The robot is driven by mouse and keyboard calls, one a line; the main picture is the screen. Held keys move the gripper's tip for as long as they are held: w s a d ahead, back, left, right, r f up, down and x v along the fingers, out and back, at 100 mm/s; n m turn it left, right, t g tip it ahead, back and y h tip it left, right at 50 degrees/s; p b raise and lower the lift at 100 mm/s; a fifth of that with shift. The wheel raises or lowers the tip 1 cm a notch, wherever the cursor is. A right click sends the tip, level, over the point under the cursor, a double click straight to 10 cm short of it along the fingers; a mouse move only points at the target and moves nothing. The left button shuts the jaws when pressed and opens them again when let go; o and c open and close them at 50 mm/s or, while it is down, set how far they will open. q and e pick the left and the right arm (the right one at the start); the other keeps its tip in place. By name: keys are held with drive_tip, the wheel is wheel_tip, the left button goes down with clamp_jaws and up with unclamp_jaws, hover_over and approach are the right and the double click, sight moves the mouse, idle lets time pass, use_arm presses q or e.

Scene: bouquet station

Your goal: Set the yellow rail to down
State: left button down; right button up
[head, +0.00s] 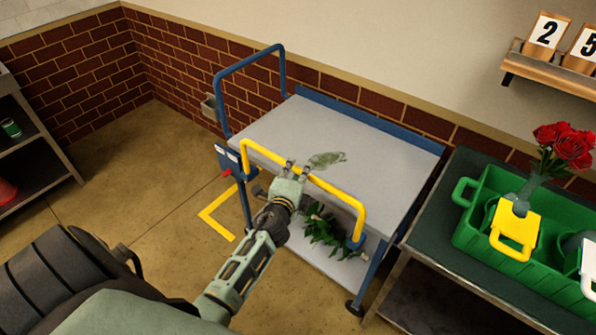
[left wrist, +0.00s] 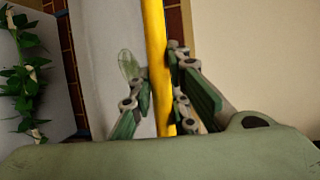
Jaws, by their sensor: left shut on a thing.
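The yellow rail (head: 325,187) runs along the front side of a grey cart (head: 270,130) with a blue frame. It stands raised above the cart's top, its two ends bent down to the frame. My left gripper (head: 297,170) is at the rail's middle-left part and shut on it. In the left wrist view the yellow rail (left wrist: 155,60) passes between the two fingers (left wrist: 160,90). My right gripper does not show in either view.
A green crate (head: 490,235) with red roses (head: 565,145) stands on the right table. A shelf (head: 35,155) is at left. Floor left of the cart is clear.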

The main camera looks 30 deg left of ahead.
use_arm(q)
wheel_tip(320, 180, down, 9)
drive_tip(key=b, duration=0.8)
drive_tip(key=shift+b, duration=0.35)
drive_tip(key=shift+d, duration=0.1)
drive_tip(key=c, duration=1.6)
unclamp_jaws()
drive_tip(key=shift+c, duration=0.2)
drive_tip(key=v, duration=1.2)
